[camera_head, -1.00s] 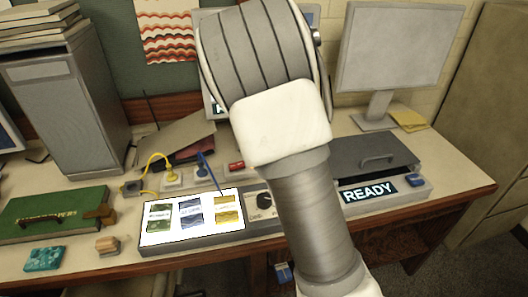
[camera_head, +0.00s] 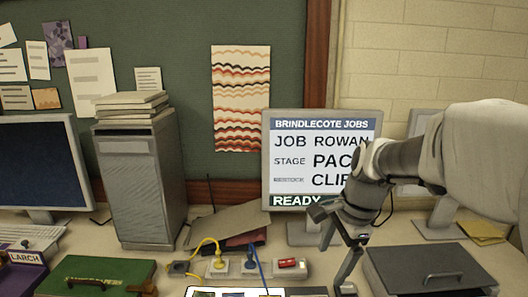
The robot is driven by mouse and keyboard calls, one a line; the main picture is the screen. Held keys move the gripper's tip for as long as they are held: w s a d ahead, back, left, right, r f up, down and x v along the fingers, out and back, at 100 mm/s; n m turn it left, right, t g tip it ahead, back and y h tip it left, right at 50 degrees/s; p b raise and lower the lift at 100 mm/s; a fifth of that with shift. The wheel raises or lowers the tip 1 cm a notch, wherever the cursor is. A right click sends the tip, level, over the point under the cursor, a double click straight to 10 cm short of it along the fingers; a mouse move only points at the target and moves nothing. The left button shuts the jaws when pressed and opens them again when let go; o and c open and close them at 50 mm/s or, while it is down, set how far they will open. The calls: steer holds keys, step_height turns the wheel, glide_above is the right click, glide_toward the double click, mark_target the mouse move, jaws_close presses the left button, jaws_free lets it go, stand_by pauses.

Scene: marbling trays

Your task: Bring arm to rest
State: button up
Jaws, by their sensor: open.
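My gripper (camera_head: 336,246) is at the right of centre in the head view, at the end of my arm. Its fingers are spread apart and point down and to the left. Nothing shows between them. It hangs in front of the lit job screen (camera_head: 318,150) and covers part of its lower right. The screen reads BRINDLECOTE JOBS, JOB ROWAN and READY; some words are hidden by my arm.
A dark lidded box (camera_head: 425,272) sits at the lower right, and a green case (camera_head: 98,276) at the lower left. Sockets with yellow and blue cables (camera_head: 235,265) lie between them. A grey tower (camera_head: 141,185) and a monitor (camera_head: 38,165) stand on the left.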

steer(key=s+r+n+t+h, duration=0.1)
steer(key=s+r+n+t, duration=0.1)
steer(key=s+n, duration=0.5)
steer(key=s+r+n+t, duration=0.1)
steer(key=s+n, duration=0.7)
steer(key=s, duration=0.1)
steer(key=shift+s+r+n+t+h, duration=0.3)
steer(key=shift+r+t+h, duration=0.05)
steer(key=shift+t+h, duration=0.05)
steer(key=shift+a, duration=0.1)
stand_by(1.9)
